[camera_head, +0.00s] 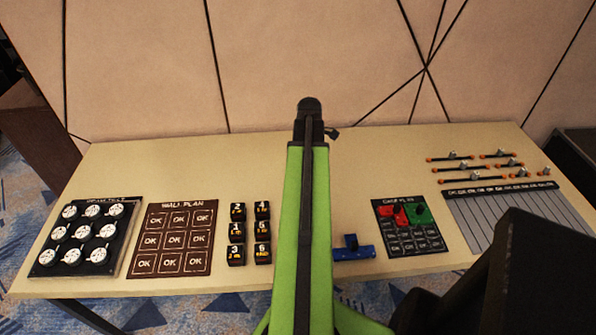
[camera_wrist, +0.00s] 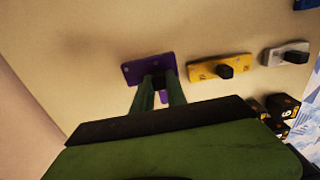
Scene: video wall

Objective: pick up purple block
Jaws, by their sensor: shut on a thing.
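The purple block (camera_wrist: 132,72) is a flat plate that lies on the tan table top in the wrist view. My gripper (camera_wrist: 158,82) is over the middle of it, with its two green fingers shut on the block's raised part. The fingers hide most of that part. I cannot tell whether the plate is touching the table or slightly above it. In the head view my green arm covers the middle of the table, and the purple block is hidden there.
A yellow block (camera_wrist: 205,69) and a pale grey block (camera_wrist: 276,55), each with a knob, lie beside it. A blue block (camera_head: 355,253) is right of my arm. Black numbered blocks (camera_head: 237,232), a wall plan board (camera_head: 173,240) and a dial board (camera_head: 88,237) are left.

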